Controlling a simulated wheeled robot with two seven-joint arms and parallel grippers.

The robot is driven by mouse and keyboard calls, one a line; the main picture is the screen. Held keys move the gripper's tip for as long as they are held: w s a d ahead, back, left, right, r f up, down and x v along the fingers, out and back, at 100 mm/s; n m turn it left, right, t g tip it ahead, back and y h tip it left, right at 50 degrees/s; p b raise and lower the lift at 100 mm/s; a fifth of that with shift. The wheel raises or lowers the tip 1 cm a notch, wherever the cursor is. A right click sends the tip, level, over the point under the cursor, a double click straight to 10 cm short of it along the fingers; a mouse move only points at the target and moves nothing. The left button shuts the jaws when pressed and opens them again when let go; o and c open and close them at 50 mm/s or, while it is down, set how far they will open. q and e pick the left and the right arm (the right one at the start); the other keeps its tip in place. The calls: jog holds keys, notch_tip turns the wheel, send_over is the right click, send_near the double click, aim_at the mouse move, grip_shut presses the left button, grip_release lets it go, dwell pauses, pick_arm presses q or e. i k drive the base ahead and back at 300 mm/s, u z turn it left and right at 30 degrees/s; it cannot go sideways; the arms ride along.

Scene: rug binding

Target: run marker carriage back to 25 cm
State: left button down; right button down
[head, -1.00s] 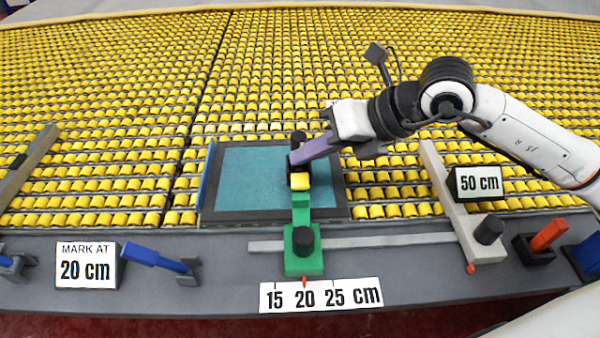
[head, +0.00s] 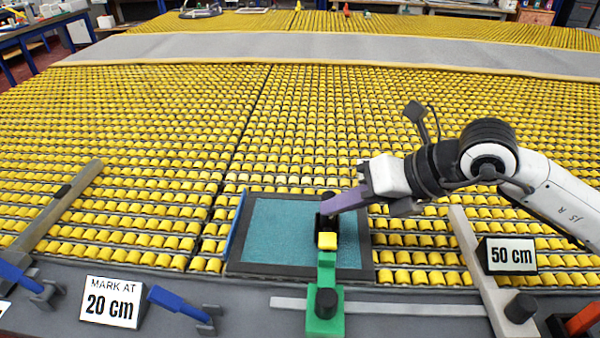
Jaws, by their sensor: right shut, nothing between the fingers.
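The green marker carriage (head: 326,273) stands across the front edge of the teal rug (head: 281,232). It has a black knob at its near end, a yellow block and a dark upright at its far end. Its near end sits at the grey rail (head: 400,306). The centimetre scale is out of view below, so the carriage's reading cannot be told. My right gripper (head: 329,207) is shut and empty, its purple fingers beside or against the dark upright; contact cannot be told. A card (head: 110,302) reads "MARK AT 20 cm". My left gripper is not in view.
A pale arm with a black knob (head: 520,308) and a "50 cm" sign (head: 509,256) stand to the right. A blue-handled clamp (head: 178,303) is left of the carriage. A bed of yellow rollers (head: 150,160) spreads behind, with a grey strip across it.

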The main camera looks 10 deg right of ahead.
aim_at(325, 306)
jog(key=k, duration=1)
